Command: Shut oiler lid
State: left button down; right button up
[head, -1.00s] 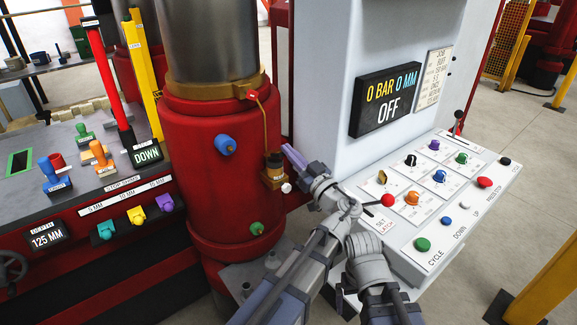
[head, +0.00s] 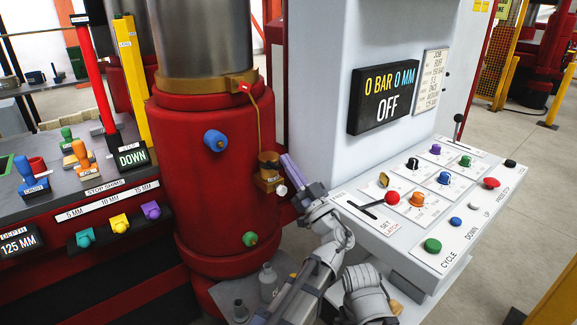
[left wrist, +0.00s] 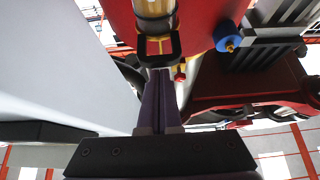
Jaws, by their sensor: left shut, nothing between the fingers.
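The oiler (head: 268,178) is a small brass-coloured fitting with a dark brown top, on the right side of the red cylinder in the head view. Its amber glass body (left wrist: 152,8) shows at the top of the left wrist view. I cannot tell how its lid stands. My left gripper (head: 286,160) has purple fingers, shut and empty, with the tips just right of the oiler's top. In the left wrist view the fingers (left wrist: 159,82) point up towards the oiler's dark ring (left wrist: 150,52); I cannot tell whether they touch. My right gripper is not in view.
The red cylinder (head: 205,185) with a blue knob (head: 215,140) stands left of the oiler. The control desk (head: 375,235) with a red-balled lever (head: 392,198) lies close right of my left arm. Grey bottles (head: 268,282) stand below. A cord hangs above the oiler.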

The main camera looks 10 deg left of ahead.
pick_arm(q)
notch_tip(320, 180, up, 10)
jog(key=p, duration=1)
jog(key=s+a+f+g+h, duration=0.3)
jog(key=a+f+g, duration=0.4)
jog(key=a+f, duration=0.35)
jog(key=s+f+m+g+h, duration=0.2)
jog(key=s+f+g+h, duration=0.15)
jog(key=f, duration=0.45)
jog(key=s+f+m+g+h, duration=0.2)
jog(key=s+f+h, duration=0.15)
jog(key=f, duration=0.45)
jog(key=s+d+f+m+g+h, duration=0.2)
jog(key=s+d+f+m+h, duration=0.4)
jog(key=d+f+h, duration=0.25)
jog(key=s+d+r+m+p, duration=0.2)
jog(key=s+d, duration=0.1)
jog(key=d, duration=0.3)
jog(key=s+d+r+m+p, duration=0.1)
jog(key=s+d+r+m, duration=0.1)
jog(key=d, duration=0.4)
jog(key=shift+s+d+r+g+p, duration=0.2)
jog(key=shift+s+r+g+p, duration=0.15)
jog(key=shift+s+r+g, duration=0.15)
